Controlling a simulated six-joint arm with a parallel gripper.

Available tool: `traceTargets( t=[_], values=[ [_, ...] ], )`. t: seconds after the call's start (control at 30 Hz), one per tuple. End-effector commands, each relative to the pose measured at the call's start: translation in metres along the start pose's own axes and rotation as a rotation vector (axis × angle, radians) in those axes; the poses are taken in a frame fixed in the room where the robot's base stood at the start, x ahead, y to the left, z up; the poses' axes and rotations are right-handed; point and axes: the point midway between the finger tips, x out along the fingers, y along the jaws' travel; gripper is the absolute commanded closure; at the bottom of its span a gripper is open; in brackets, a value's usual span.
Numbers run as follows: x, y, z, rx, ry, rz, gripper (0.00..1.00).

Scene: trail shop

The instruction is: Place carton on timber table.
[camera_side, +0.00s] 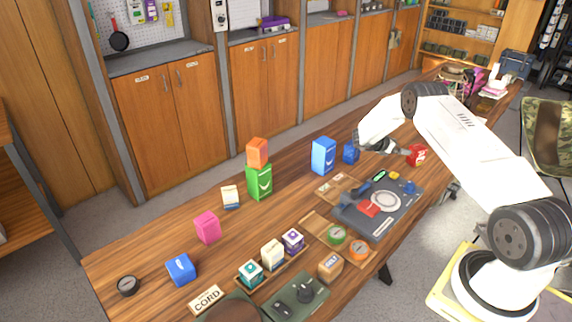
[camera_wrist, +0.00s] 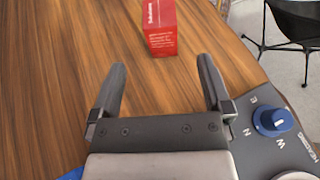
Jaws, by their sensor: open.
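A red carton (camera_side: 417,155) with white print is on the timber table (camera_side: 140,250), just beyond my gripper (camera_side: 404,151) in the side view. In the wrist view the red carton (camera_wrist: 160,28) is at the top centre, cut off by the upper edge, on the wood of the table (camera_wrist: 60,50). My gripper (camera_wrist: 162,66) is open, with nothing between its two fingers. The carton lies ahead of the fingertips, apart from them in the wrist view. In the side view the fingertips overlap its left edge.
A grey board (camera_side: 375,228) with a dial and small items lies near my gripper. A blue box (camera_side: 351,153), a tall blue carton (camera_side: 323,156), and an orange box (camera_side: 257,152) on a green carton (camera_side: 259,182) stand to the left. The table's edge is right of the red carton.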

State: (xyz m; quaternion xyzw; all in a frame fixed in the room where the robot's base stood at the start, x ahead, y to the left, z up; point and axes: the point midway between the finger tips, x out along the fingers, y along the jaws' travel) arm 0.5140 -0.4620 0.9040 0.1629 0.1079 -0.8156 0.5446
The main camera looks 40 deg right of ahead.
Motion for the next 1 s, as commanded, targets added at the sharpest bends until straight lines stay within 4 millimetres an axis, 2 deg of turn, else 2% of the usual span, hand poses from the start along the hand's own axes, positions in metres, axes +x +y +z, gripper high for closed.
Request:
traceTargets(
  t=[0.27, 0.37, 0.47, 0.57, 0.77, 0.87, 1.0],
  values=[
    [-0.003, 0.003, 0.002, -0.023, 0.0, 0.018, 0.0],
    [-0.013, 0.011, 0.006, -0.081, -0.002, 0.066, 0.0],
    [-0.03, 0.024, 0.013, -0.192, -0.009, 0.15, 0.0],
    [-0.057, 0.04, 0.021, -0.357, -0.029, 0.272, 0.0],
    [-0.134, 0.068, 0.031, -0.802, -0.133, 0.578, 0.0],
    [-0.177, 0.072, 0.032, -1.042, -0.222, 0.731, 0.0],
    [-0.237, 0.066, 0.028, -1.376, -0.382, 0.93, 0.0]
  ],
)
